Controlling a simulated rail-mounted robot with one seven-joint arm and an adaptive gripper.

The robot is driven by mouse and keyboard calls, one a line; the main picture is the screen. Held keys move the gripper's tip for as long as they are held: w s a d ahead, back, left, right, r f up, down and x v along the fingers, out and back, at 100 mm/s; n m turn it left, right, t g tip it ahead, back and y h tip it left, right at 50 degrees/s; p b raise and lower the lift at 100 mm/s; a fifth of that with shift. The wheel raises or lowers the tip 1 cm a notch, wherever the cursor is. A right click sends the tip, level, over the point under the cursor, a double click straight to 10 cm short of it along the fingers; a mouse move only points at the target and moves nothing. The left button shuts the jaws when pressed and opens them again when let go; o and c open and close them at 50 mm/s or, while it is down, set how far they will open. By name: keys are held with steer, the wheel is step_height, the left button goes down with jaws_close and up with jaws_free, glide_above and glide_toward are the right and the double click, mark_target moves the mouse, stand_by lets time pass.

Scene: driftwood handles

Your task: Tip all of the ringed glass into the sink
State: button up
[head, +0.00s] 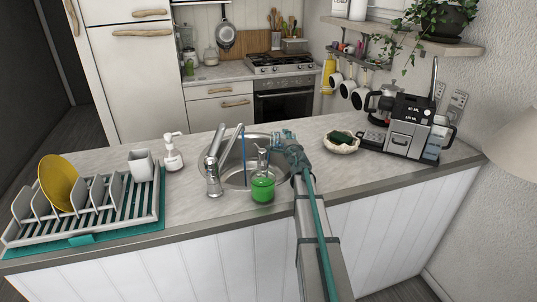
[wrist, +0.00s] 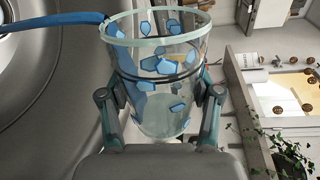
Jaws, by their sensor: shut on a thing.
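My gripper (wrist: 160,103) is shut around the sides of the ringed glass (wrist: 183,60), which is clear with a dark band, a pale rim and blue patches. In the head view the glass (head: 279,135) is tipped on its side above the right part of the sink (head: 238,178), its mouth toward the left. Blue liquid (wrist: 60,21) leaves the rim in the wrist view. In the head view it falls as a thin blue stream (head: 244,150) into the basin. Blue shows along the glass wall; how much liquid is inside I cannot tell.
A bottle of green liquid (head: 262,186) stands at the sink's front edge, close to my arm. The tap (head: 213,178) is at the sink's left. A white dispenser (head: 173,155) and dish rack (head: 95,205) are farther left. A sponge bowl (head: 341,147) and coffee machine (head: 407,128) are right.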

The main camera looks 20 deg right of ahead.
mark_target(297, 137)
steer(key=shift+a+r+n, duration=0.15)
steer(key=shift+r+n, duration=0.15)
steer(key=shift+n, duration=0.1)
stand_by(0.4)
